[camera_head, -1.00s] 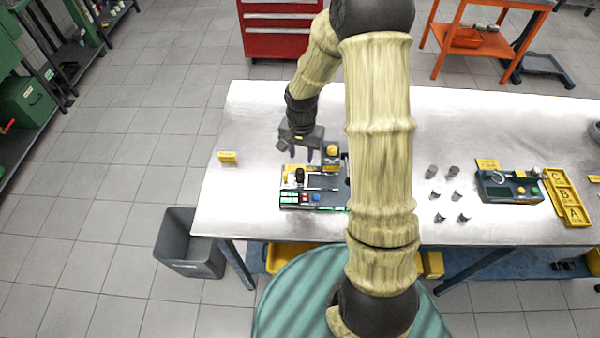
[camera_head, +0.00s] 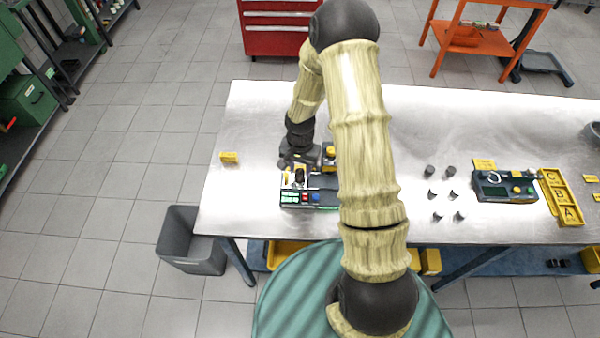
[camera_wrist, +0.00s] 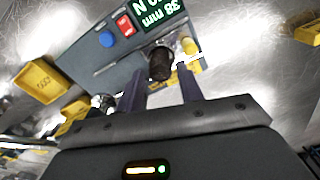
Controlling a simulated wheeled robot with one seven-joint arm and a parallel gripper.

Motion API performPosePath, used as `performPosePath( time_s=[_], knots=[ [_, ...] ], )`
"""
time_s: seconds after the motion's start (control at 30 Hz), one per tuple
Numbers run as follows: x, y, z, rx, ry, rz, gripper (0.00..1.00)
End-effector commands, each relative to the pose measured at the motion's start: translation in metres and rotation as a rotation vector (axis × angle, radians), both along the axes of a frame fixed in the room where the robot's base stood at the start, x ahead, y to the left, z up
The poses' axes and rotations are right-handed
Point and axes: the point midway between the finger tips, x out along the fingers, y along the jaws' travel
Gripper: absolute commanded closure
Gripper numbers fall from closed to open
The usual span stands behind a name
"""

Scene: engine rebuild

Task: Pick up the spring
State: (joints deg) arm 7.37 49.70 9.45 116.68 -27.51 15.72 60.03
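A dark, short cylinder that looks like the spring (camera_wrist: 160,66) stands on the grey tester with an "N" and "mm" display (camera_wrist: 118,68) in the wrist view. In the head view the dark cylinder (camera_head: 300,174) shows small on the tester (camera_head: 322,199), just below my gripper (camera_head: 298,164). In the wrist view my gripper (camera_wrist: 162,76) is open. Its two fingers point at the cylinder, one on each side in the picture, with gaps visible. I cannot tell whether the fingertips are level with it. My arm hides the tester's right part in the head view.
A yellow label (camera_head: 229,157) stands at the table's left end. Several small dark parts (camera_head: 436,193) lie right of my arm. Further right are another device (camera_head: 505,187) and a yellow lettered tray (camera_head: 549,184). A grey bin (camera_head: 192,240) stands on the floor. The table's back middle is clear.

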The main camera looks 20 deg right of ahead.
Motion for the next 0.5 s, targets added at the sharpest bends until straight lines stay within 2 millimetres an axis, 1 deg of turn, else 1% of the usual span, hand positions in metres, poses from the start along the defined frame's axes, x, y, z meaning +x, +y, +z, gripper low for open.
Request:
performPosePath(
  time_s=[0.2,0.3,0.5],
  knots=[
    [0.0,0.001,-0.022,0.0,0.001,0.001,0.63],
    [0.0,0.001,-0.026,0.0,0.0,0.0,0.63],
    [0.0,0.001,-0.027,0.0,0.0,0.0,0.63]
  ],
)
